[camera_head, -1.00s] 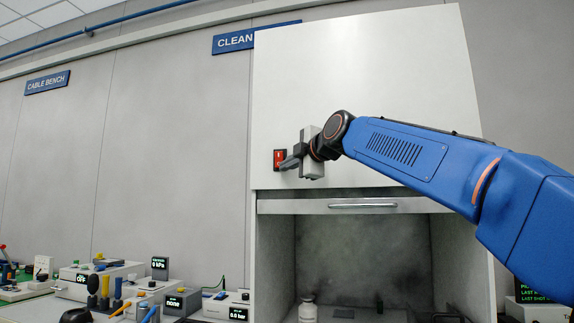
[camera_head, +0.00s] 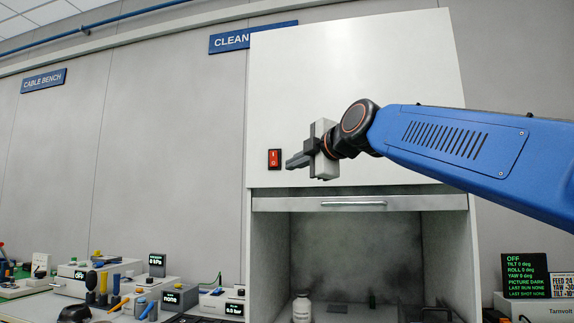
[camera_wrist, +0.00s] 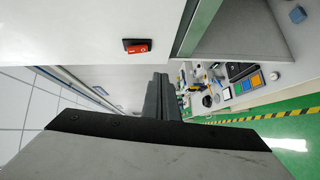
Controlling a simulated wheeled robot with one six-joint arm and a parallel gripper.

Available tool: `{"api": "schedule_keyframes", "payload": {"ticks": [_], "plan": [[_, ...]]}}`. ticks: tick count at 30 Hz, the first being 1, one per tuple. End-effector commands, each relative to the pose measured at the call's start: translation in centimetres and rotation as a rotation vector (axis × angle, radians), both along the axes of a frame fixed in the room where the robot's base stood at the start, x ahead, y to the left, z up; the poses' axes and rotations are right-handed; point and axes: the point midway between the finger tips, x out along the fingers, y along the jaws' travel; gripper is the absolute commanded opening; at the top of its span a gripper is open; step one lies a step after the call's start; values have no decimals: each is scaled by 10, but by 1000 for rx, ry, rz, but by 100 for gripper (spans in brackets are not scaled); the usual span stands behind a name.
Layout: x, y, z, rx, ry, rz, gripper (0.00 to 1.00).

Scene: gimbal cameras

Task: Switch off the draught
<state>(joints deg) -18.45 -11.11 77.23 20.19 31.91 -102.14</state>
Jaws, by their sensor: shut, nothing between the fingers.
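A red rocker switch (camera_head: 274,159) in a black frame sits on the white front panel of the hood (camera_head: 360,90), near its lower left edge. It also shows in the wrist view (camera_wrist: 137,46), apart from my fingers. My gripper (camera_head: 288,164) is shut and empty. Its fingertips point left toward the switch, with a small gap in the picture between tip and switch. In the wrist view the shut fingers (camera_wrist: 160,98) stand upright below and right of the switch.
The hood's sash handle (camera_head: 354,203) runs below the panel, over an open cavity holding a white bottle (camera_head: 302,307). A bench with several instruments stands at lower left. A green-text display (camera_head: 525,270) is at lower right.

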Motion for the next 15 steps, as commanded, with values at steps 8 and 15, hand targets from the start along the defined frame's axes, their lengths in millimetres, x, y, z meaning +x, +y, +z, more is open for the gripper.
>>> {"api": "schedule_keyframes", "payload": {"ticks": [8,15], "plan": [[-12,-7,-2,0,0,0,0],[-12,-7,-2,0,0,0,0]]}}
